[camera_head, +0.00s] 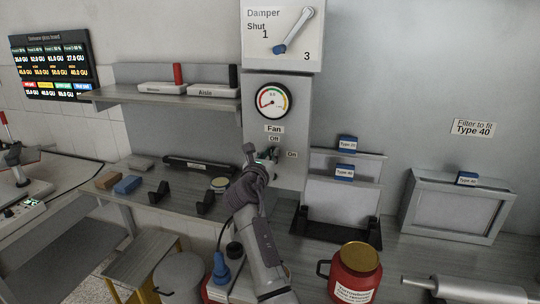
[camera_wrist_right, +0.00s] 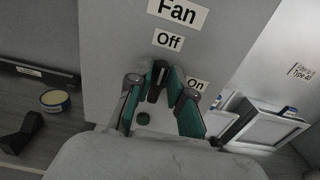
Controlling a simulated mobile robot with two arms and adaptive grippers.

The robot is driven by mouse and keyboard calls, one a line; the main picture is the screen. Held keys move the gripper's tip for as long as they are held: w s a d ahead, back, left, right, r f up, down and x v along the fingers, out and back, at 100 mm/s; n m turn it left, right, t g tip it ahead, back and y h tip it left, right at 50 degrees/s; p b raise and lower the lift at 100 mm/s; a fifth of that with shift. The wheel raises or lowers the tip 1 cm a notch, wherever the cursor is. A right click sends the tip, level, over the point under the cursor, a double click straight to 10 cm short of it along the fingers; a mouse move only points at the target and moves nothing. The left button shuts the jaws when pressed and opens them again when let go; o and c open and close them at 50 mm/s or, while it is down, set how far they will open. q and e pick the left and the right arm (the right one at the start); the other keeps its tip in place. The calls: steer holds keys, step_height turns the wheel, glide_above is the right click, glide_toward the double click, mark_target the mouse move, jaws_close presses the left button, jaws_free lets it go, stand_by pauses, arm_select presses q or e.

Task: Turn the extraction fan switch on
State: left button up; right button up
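The fan switch (camera_wrist_right: 157,82) is a dark lever on the grey panel, below the "Fan" and "Off" labels in the right wrist view. Its lever points up toward "Off"; the "On" label (camera_wrist_right: 197,84) is to its right. My right gripper (camera_wrist_right: 160,78) is at the panel, with its green-padded fingers apart on either side of the lever. Whether the pads touch the lever is not clear. In the head view my right gripper (camera_head: 262,154) hides most of the switch. My left gripper is not in view.
A round gauge (camera_head: 272,100) and the damper lever (camera_head: 294,30) are above the switch. A filter rack (camera_head: 343,200) stands close to the right of my arm. A red canister (camera_head: 355,272) stands at front right. A shelf (camera_head: 160,94) juts out at left.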

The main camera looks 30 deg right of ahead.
jaws_close()
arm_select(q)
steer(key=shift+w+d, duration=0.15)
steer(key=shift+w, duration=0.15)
arm_select(e)
steer(key=shift+d+m, duration=0.1)
steer(key=shift+m, duration=0.2)
arm_select(q)
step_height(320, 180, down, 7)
steer(key=b, duration=0.7)
arm_select(e)
steer(key=m, duration=0.5)
steer(key=f+m, duration=0.1)
steer(key=m, duration=0.5)
steer(key=s+m, duration=0.1)
steer(key=m, duration=0.5)
steer(key=shift+d+f, duration=0.15)
steer(key=shift+d, duration=0.2)
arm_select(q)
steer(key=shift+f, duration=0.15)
arm_select(e)
steer(key=shift+m, duration=0.3)
steer(key=o, duration=0.5)
jaws_free()
steer(key=shift+w, duration=0.1)
